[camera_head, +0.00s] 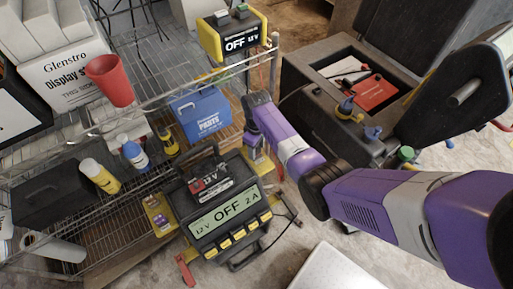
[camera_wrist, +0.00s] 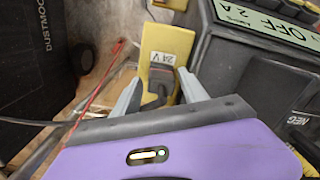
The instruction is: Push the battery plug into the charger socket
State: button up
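In the wrist view, a dark grey plug (camera_wrist: 158,79) with a black cable lies in front of a yellow socket plate (camera_wrist: 168,42) labelled 24 V. The plug's far end meets the plate, but I cannot tell how deep it sits. My gripper (camera_wrist: 161,77) has its two grey fingers spread on either side of the plug, with small gaps visible. The charger (camera_head: 228,212) shows OFF, 12 V and 2 A on its display. In the head view, my gripper (camera_head: 252,143) is behind the charger's upper right edge, and the plug is hidden.
A second yellow charger (camera_head: 232,35) stands above. A dark machine with an open compartment (camera_head: 345,75) is at right. Floor shows at lower right.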

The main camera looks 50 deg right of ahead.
jog(key=shift+o, duration=0.6)
jog(key=shift+r+p, duration=0.4)
jog(key=shift+r, duration=3.5)
